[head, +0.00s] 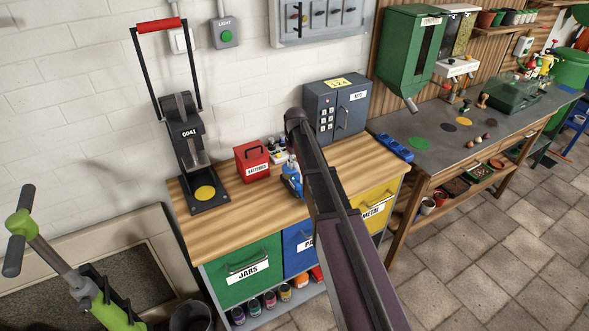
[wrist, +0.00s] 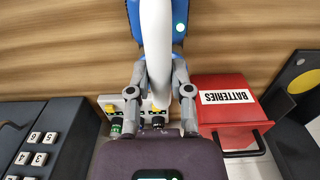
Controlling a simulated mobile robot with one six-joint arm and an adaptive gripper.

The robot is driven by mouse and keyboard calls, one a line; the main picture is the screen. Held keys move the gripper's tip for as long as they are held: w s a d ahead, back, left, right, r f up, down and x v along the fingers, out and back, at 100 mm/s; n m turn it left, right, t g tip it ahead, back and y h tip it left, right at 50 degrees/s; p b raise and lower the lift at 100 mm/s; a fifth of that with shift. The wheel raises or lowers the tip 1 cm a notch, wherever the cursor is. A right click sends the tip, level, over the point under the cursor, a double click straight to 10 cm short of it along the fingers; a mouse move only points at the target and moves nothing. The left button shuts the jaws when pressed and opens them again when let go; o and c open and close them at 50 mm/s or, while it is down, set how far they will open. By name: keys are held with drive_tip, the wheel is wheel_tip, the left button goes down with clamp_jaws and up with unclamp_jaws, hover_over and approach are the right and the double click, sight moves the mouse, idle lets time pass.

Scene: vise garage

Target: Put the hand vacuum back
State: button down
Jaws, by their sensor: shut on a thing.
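The hand vacuum, blue and white, shows in the head view (head: 291,181) just left of my arm, at the wooden bench top. In the wrist view its white handle (wrist: 155,35) runs between the fingers of my gripper (wrist: 158,75), and its blue body with a small lit spot lies behind. My gripper is shut on the handle. In the head view my arm hides part of the vacuum and most of the gripper. I cannot tell whether the vacuum touches the bench. No holder for it is clearly visible.
A red batteries box (head: 252,162) stands close left of the vacuum. A power strip with yellow switches (wrist: 133,105) lies behind it. A grey keypad safe (head: 336,105) stands at the back right. A black press (head: 185,150) stands at left. The bench front (head: 240,228) is clear.

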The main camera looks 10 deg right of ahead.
drive_tip(key=shift+f, duration=0.35)
drive_tip(key=c, duration=0.5)
unclamp_jaws()
drive_tip(key=shift+c, duration=0.2)
drive_tip(key=shift+f, duration=0.1)
drive_tip(key=shift+r, duration=0.25)
wheel_tip(320, 180, up, 12)
drive_tip(key=p, duration=1.1)
drive_tip(key=shift+f+p, duration=0.15)
drive_tip(key=shift+p, duration=0.2)
drive_tip(key=s+m, duration=0.3)
drive_tip(key=s, duration=2.5)
drive_tip(key=shift+s+a+m, duration=0.25)
drive_tip(key=shift+m, duration=0.05)
